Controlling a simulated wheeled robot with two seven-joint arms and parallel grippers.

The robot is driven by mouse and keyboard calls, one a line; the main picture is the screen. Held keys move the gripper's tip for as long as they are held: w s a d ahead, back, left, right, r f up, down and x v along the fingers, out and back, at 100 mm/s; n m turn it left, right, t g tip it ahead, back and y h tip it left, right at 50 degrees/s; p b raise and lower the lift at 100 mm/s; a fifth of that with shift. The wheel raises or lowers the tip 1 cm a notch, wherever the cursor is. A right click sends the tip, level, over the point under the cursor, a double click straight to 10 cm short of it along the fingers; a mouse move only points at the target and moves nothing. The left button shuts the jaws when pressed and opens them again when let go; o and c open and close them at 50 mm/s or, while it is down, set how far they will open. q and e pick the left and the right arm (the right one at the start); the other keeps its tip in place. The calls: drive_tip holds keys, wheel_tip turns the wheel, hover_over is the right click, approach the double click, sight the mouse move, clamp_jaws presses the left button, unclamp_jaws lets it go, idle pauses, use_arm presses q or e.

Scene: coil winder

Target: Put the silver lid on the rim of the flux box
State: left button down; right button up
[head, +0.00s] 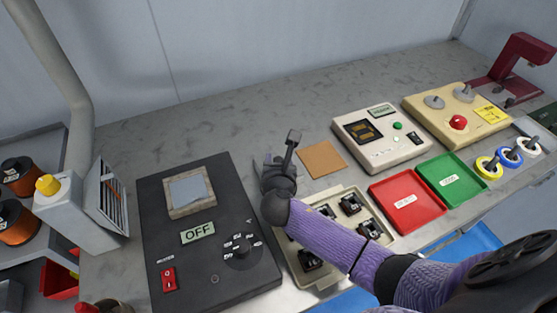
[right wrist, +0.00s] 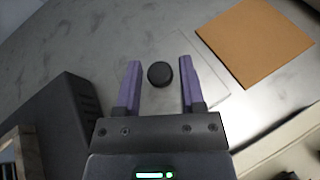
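The silver lid (right wrist: 208,90) appears as a faint thin-edged square on the grey bench in the right wrist view, with a black round knob (right wrist: 160,75). My right gripper (right wrist: 159,66) is open, with its purple fingers on either side of the knob and a gap on each side. In the head view my right gripper (head: 279,160) is just right of the black unit and hides the lid. A square box with a wooden-looking rim (head: 190,208) and a grey inside sits on that unit; it may be the flux box. My left gripper is not in view.
The black unit (head: 160,245) shows OFF. A brown square pad (head: 323,159) lies right of the gripper. A beige tray (head: 328,280) with black parts lies under my right forearm. Red (head: 388,212) and green (head: 433,190) trays stand farther right. The bench behind is clear.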

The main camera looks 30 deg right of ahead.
drive_tip(key=shift+o, duration=0.8)
drive_tip(key=shift+s+r, duration=0.1)
drive_tip(key=shift+r, duration=0.2)
drive_tip(key=p+v, duration=0.4)
drive_tip(key=v, duration=0.7)
drive_tip(key=shift+s+a+p, duration=0.2)
drive_tip(key=shift+s+p, duration=0.1)
drive_tip(key=shift+p, duration=0.1)
drive_tip(key=shift+s+r, duration=0.1)
